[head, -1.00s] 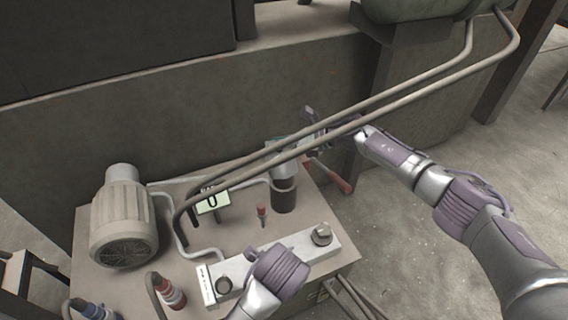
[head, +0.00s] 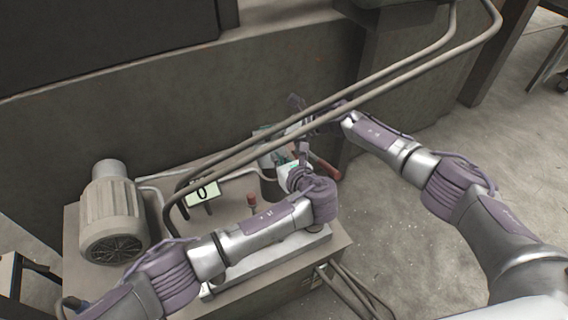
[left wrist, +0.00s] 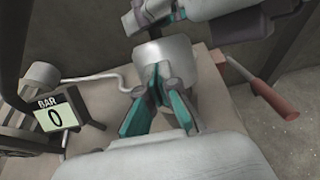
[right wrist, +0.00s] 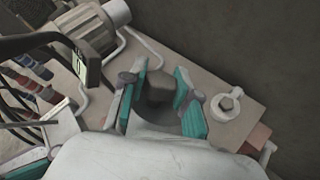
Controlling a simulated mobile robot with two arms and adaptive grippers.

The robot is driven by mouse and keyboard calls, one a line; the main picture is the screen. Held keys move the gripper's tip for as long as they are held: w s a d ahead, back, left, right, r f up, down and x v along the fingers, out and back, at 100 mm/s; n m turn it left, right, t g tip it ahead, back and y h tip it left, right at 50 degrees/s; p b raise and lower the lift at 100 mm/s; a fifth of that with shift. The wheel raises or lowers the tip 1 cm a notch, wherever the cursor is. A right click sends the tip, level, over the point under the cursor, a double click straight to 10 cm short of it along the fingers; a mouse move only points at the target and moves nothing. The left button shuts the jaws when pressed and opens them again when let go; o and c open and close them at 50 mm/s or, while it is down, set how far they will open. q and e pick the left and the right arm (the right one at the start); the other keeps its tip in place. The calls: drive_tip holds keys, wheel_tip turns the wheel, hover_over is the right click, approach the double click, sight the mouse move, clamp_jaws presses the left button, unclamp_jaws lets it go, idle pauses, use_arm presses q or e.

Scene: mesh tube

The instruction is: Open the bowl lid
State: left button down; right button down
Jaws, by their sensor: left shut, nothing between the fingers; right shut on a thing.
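The bowl is a cylinder below the pipes on the machine's top. The head view largely hides the bowl behind my left gripper (head: 297,165).
Two long pipes (head: 330,105) run above the work area. A red-handled lever (head: 325,166) lies right of the bowl. A gauge reading 0 (head: 201,193) and a motor (head: 113,212) stand left. A wall (head: 150,130) rises behind.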

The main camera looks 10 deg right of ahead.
use_arm(q)
drive_tip(key=shift+x, duration=2)
drive_tip(key=shift+w+a+r, duration=0.25)
drive_tip(key=shift+w+r, duration=0.25)
drive_tip(key=shift+r, duration=0.15)
use_arm(e)
drive_tip(key=c, duration=0.8)
unclamp_jaws()
drive_tip(key=shift+f, duration=0.1)
use_arm(q)
drive_tip(key=shift+d, duration=0.1)
